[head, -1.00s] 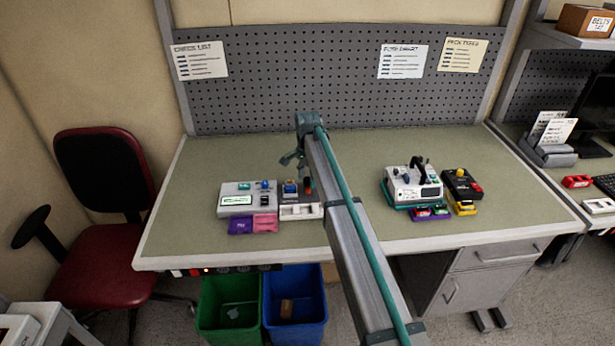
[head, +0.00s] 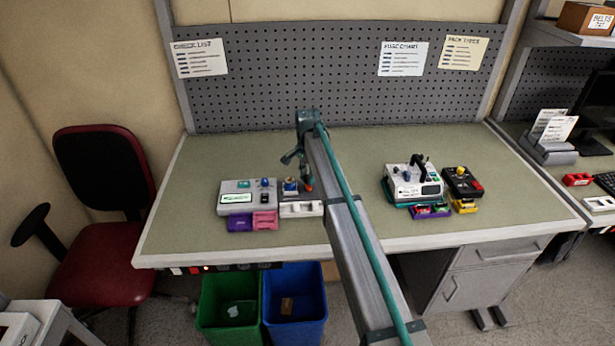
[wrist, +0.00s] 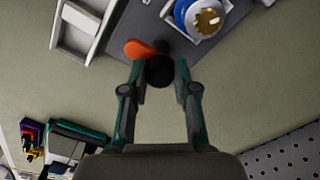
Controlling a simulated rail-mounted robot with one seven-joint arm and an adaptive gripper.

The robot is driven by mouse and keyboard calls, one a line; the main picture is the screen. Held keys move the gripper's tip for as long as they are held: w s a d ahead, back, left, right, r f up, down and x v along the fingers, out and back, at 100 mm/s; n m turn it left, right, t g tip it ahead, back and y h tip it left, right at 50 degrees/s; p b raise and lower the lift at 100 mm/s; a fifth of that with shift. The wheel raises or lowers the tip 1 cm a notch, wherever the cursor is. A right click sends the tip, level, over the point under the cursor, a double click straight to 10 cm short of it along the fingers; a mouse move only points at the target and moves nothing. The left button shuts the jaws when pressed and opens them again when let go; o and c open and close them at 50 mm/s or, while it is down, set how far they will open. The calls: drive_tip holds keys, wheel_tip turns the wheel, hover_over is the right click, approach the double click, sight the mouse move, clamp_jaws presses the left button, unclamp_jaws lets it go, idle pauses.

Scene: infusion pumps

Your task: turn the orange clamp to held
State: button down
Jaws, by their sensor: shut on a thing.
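The orange clamp (head: 309,186) sits on the small grey unit toward the left of the bench. In the wrist view its orange lever (wrist: 143,48) points to the left, with a dark round knob (wrist: 159,72) at its right end. My gripper (wrist: 160,66) has one finger on each side of this knob and is shut on it. In the head view my gripper (head: 302,172) is right at the clamp, and its fingers partly cover it. I cannot read any held mark near the clamp.
A blue-ringed knob (wrist: 207,18) stands close beside the clamp, and a white tray (wrist: 83,30) is on its other side. A grey pump (head: 236,186) stands to the left. Another pump (head: 414,188) stands to the right. The bench behind is clear.

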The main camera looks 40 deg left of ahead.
drive_tip(key=n+b, duration=0.1)
drive_tip(key=n, duration=0.2)
drive_tip(key=shift+n+b, duration=0.35)
drive_tip(key=shift+n, duration=0.05)
drive_tip(key=n+b, duration=0.1)
drive_tip(key=n, duration=0.3)
drive_tip(key=shift+n, duration=0.3)
drive_tip(key=n+b, duration=0.1)
drive_tip(key=n, duration=0.3)
drive_tip(key=shift+n, duration=0.3)
drive_tip(key=shift+n+b, duration=0.6)
drive_tip(key=shift+n, duration=1.4)
drive_tip(key=c, duration=0.9)
unclamp_jaws()
drive_tip(key=shift+r, duration=0.15)
wheel_tip(320, 180, up, 12)
drive_tip(key=shift+f, duration=0.1)
